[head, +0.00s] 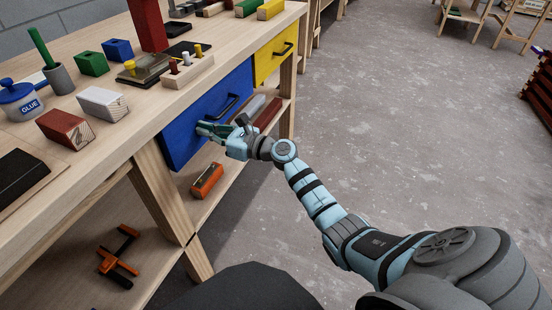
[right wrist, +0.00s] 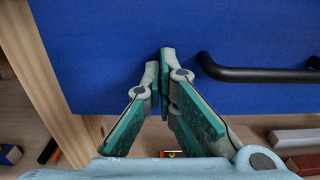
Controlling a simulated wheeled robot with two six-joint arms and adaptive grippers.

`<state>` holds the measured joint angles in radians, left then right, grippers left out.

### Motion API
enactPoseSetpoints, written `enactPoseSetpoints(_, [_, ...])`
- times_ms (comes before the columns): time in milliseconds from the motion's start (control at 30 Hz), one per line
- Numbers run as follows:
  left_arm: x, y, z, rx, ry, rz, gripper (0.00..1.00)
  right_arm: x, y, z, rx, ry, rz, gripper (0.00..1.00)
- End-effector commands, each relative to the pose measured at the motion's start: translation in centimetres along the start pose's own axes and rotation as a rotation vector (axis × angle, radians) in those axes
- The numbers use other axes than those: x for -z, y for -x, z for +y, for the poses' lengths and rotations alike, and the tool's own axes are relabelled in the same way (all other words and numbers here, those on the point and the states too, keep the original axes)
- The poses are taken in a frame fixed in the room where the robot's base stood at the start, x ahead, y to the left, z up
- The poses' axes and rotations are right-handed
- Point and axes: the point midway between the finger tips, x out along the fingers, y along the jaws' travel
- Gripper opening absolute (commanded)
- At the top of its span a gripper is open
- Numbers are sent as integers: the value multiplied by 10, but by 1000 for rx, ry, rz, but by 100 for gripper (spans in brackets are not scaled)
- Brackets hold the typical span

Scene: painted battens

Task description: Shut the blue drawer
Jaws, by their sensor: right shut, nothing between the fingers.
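The blue drawer (head: 186,137) is in the front of the wooden workbench, with a black bar handle (head: 221,108) on its face. Its front looks flush or nearly flush with the bench; I cannot tell whether a small gap is left. My right gripper (head: 202,128) is shut and empty, with its fingertips at the blue front, below and left of the handle. In the right wrist view the shut fingertips (right wrist: 165,54) point at the blue front (right wrist: 110,40), left of the handle (right wrist: 255,73). Whether they touch it is unclear. My left gripper is out of view.
A yellow drawer (head: 268,64) is further along the bench. The top holds painted blocks, a glue pot (head: 19,101) and a pegged block (head: 187,70). An orange level (head: 207,180), battens and a clamp (head: 118,257) lie on the lower shelf.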

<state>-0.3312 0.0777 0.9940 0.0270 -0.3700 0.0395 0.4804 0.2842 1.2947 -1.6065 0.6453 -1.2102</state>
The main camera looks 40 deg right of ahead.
Motion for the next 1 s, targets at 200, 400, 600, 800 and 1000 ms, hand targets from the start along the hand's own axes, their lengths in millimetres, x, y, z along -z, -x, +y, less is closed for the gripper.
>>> enactPoseSetpoints(200, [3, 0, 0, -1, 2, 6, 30, 0, -1, -5, 11, 0, 0, 0])
enactPoseSetpoints(400, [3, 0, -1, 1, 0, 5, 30, -1, -2, -4, 10, 0, -3, 0])
enactPoseSetpoints(600, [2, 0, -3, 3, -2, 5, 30, -2, -2, -3, 7, 0, -4, 0])
enactPoseSetpoints(800, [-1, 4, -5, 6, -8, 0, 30, -1, 18, -5, 2, 1, 0, 0])
enactPoseSetpoints(1000, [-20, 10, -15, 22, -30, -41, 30, -1, 72, -5, -3, 2, 6, 0])
